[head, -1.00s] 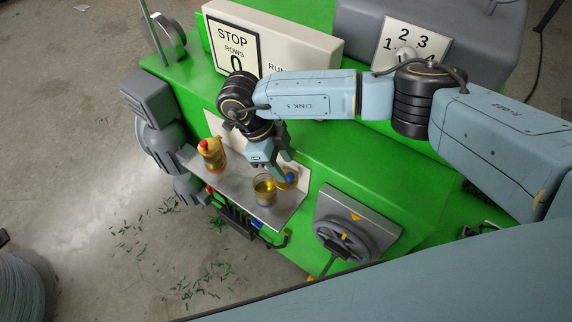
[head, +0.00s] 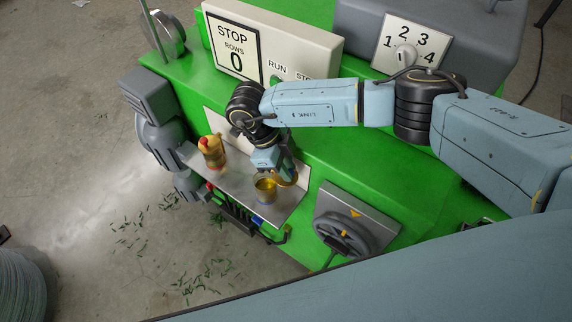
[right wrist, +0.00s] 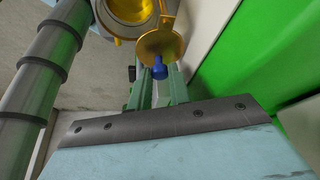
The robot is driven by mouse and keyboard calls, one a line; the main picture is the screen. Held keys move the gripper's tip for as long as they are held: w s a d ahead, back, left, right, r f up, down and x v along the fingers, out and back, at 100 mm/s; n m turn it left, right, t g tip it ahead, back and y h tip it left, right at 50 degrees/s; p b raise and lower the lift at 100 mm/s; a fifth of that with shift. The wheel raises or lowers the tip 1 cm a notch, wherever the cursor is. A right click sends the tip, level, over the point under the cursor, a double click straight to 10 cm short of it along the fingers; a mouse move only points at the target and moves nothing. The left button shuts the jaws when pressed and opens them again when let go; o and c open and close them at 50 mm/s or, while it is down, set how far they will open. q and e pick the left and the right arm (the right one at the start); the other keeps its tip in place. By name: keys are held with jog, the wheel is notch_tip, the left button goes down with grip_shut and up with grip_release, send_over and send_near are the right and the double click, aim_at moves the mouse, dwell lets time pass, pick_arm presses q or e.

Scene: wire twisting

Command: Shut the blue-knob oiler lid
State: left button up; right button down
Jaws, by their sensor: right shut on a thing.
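The blue-knob oiler (head: 265,189) is a clear cup with a gold rim and amber inside, standing on the steel shelf; its open mouth also shows in the right wrist view (right wrist: 128,12). Its round gold lid (head: 288,180) stands open at the cup's right side. In the right wrist view the lid (right wrist: 158,45) carries the blue knob (right wrist: 159,68), between my fingertips. My right gripper (right wrist: 160,76) is shut on the blue knob; in the head view the gripper (head: 286,166) hides the knob. My left gripper is not in view.
A second oiler (head: 212,152), with a red knob, stands at the left on the same steel shelf (head: 225,183). The green machine wall rises behind. A handwheel (head: 343,236) is at the lower right. A grey pipe (right wrist: 45,75) passes left in the wrist view.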

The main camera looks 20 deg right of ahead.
jog(key=shift+a+m, duration=0.2)
jog(key=shift+m, duration=0.3)
jog(key=m, duration=0.1)
jog(key=a+m+y+b, duration=0.1)
jog(key=m+g, duration=0.1)
jog(key=m, duration=0.1)
jog(key=shift+s+a+y, duration=0.2)
jog(key=shift+s+y, duration=0.05)
jog(key=shift+y, duration=0.05)
jog(key=shift+w+a+r+m+y+p, duration=0.1)
jog(key=shift+w+a+m+y+p, duration=0.45)
jog(key=shift+m, duration=1.55)
jog(key=shift+w+a+f+m+y+p, duration=0.15)
jog(key=shift+a+m+y, duration=0.7)
jog(key=shift+m, duration=1.25)
jog(key=shift+w+a+r+m+y+p, duration=0.15)
jog(key=shift+w+a+m+y+p, duration=0.5)
jog(key=shift+m, duration=1.45)
jog(key=shift+s+d+y+b, duration=0.1)
jog(key=shift+s+y+b, duration=0.15)
jog(key=shift+s+b, duration=0.1)
jog(key=c, duration=1.3)
grip_release()
